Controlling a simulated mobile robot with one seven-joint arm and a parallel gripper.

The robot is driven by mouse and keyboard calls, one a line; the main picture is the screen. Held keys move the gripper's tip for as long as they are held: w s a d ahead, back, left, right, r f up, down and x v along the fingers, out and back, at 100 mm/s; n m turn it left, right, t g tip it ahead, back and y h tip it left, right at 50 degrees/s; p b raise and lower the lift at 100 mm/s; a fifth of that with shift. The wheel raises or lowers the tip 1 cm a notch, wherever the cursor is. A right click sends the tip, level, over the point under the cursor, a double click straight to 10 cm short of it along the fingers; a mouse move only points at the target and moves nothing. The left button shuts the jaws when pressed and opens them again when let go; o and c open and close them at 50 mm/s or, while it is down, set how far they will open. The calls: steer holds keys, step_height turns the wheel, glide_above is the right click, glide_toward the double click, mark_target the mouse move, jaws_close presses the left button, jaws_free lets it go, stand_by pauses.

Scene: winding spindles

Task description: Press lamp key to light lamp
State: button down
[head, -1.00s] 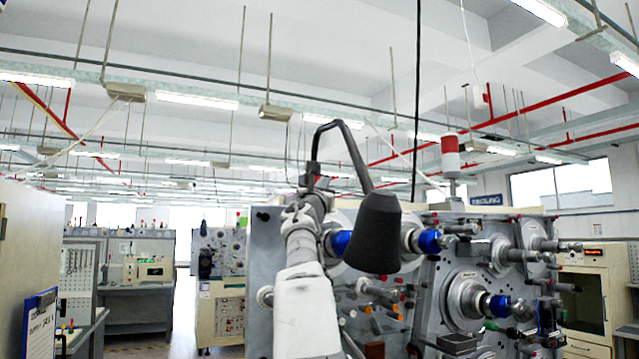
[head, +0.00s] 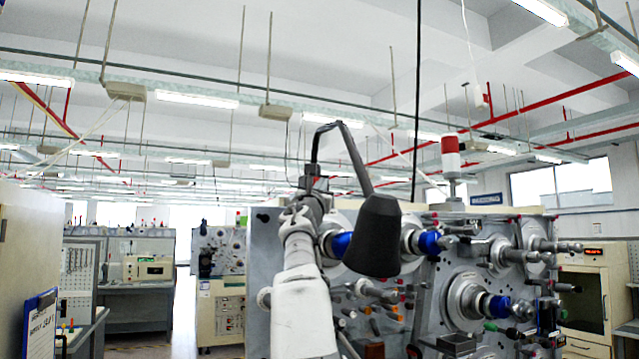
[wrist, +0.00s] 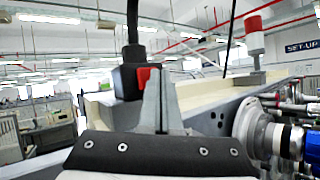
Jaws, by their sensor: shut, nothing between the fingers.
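The lamp has a black bent arm and a dark shade (head: 374,236) that hangs in front of the grey machine panel. I see no glow from the shade, but its opening faces away from view. In the wrist view, the lamp's black block (wrist: 128,82) carries a red key (wrist: 147,73) at its upper right. My gripper (wrist: 156,76) is shut and empty, with its grey fingertips at the red key, partly in front of it. I cannot tell whether they touch it. In the head view my gripper (head: 312,180) is small and overlaps the lamp's lower end.
The machine panel (head: 262,245) with several spindles and blue collars (head: 430,243) stands close behind and right of my arm. A red and white signal light (head: 451,158) rises from its top. A cabinet (head: 25,245) stands at the left. Open aisle lies at mid-left.

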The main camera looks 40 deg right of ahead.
steer(key=shift+w+d+p, duration=0.15)
steer(key=shift+w+p, duration=0.25)
steer(key=shift+w, duration=0.05)
stand_by(0.6)
steer(key=shift+s, duration=0.1)
steer(key=shift+s+f+b, duration=0.15)
steer(key=shift+s+b, duration=0.2)
steer(key=shift+b, duration=0.15)
steer(key=shift+s+a, duration=0.25)
steer(key=shift+s, duration=0.15)
steer(key=shift+b, duration=0.3)
steer(key=shift+s+a+b, duration=0.25)
steer(key=shift+s+b, duration=0.25)
steer(key=shift+s, duration=0.3)
steer(key=shift+s+a+b, duration=0.25)
steer(key=shift+s+b, duration=0.3)
steer(key=shift+s, duration=0.2)
steer(key=shift+s+a+b, duration=0.25)
steer(key=shift+s+b, duration=0.25)
steer(key=shift+s, duration=0.3)
